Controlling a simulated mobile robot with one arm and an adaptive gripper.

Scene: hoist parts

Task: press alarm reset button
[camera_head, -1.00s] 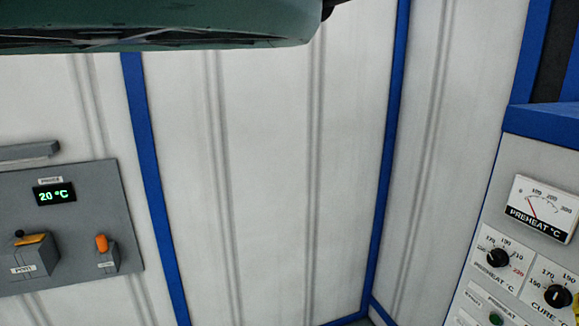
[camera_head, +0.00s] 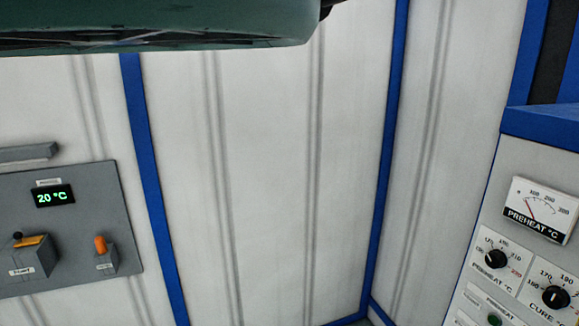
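No button that I can read as the alarm reset shows in the head view. A green button (camera_head: 494,320) sits low on the right control panel, partly cut by the bottom edge; its label is too small to read. The grey wall panel (camera_head: 75,200) at the left carries a lever switch with a black knob (camera_head: 18,236), an orange-tipped switch (camera_head: 100,243) and a green display (camera_head: 54,196) reading 20 °C. My gripper is not in view.
The right cabinet has a blue top edge (camera_head: 545,124), a preheat gauge (camera_head: 538,209), a preheat dial (camera_head: 496,259) and a cure dial (camera_head: 555,297). White wall panels (camera_head: 265,180) with blue posts fill the middle. A large dark green body (camera_head: 160,30) hangs across the upper left.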

